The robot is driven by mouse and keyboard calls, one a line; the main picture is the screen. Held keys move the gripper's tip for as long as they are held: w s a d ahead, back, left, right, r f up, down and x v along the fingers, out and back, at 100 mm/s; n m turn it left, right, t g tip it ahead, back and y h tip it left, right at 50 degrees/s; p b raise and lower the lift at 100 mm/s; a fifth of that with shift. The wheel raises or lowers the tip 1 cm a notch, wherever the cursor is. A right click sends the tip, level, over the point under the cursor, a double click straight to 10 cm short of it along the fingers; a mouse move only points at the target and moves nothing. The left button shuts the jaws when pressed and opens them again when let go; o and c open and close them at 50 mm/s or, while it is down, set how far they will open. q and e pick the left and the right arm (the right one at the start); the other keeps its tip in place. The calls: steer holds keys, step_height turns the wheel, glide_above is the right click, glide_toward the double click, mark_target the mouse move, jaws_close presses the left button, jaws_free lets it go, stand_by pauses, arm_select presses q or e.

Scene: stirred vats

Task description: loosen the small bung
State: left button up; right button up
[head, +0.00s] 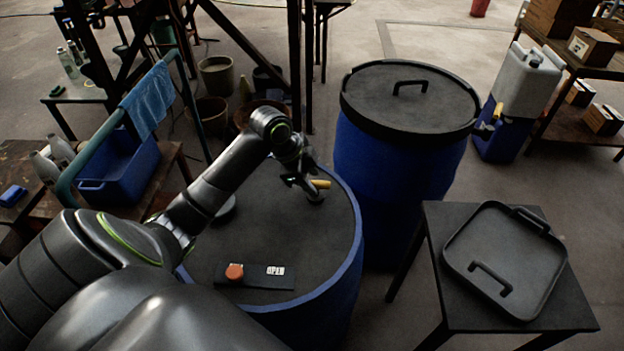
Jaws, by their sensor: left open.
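The small bung (316,197) is a dark round cap on the dark top of the near blue drum (331,252), by its far right rim. A yellow bar (320,184) shows at the bung, right beside my gripper's fingers. My left gripper (303,184) is open and points down at the left side of the bung and bar. I cannot tell whether the fingers touch either one. My left arm comes in from the lower left across the drum top. My right gripper is out of view.
A dark plate with an orange knob (235,271) and a label lies on the drum top's near side. A lidded blue drum (395,160) stands behind right. A black tray (505,262) rests on a small table at right. A blue bin (120,168) stands at left.

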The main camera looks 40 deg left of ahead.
arm_select(q)
steer(key=shift+w+d+f, duration=0.1)
steer(key=shift+w+f, duration=0.05)
steer(key=shift+f, duration=0.25)
steer(key=shift+c, duration=0.2)
jaws_close()
steer(key=shift+d+r+n+p, duration=0.1)
steer(key=shift+r+n+p, duration=0.1)
steer(key=shift+n+p, duration=0.35)
steer(key=n+y+p, duration=0.1)
steer(key=n+p, duration=0.2)
steer(key=p, duration=0.2)
steer(key=n+y+p, duration=0.2)
steer(key=n+p, duration=0.2)
steer(key=p, duration=0.2)
steer(key=d+n+y+p, duration=0.1)
steer(key=n+y+p, duration=0.1)
steer(key=n+p, duration=0.2)
steer(key=shift+r+n+p, duration=0.1)
steer(key=shift+n+p, duration=0.15)
steer(key=shift+p, duration=0.7)
steer(key=shift+d+n+y+p, duration=0.1)
steer(key=shift+n+y+p, duration=0.5)
steer(key=shift+n+p, duration=0.45)
steer(key=shift+w+f+n+g+y+p, duration=0.1)
steer(key=shift+n+g+y+p, duration=0.2)
steer(key=shift+n, duration=0.55)
steer(key=shift+w+f+n+g+y, duration=0.1)
steer(key=shift+n+g, duration=0.3)
steer(key=shift+n, duration=0.4)
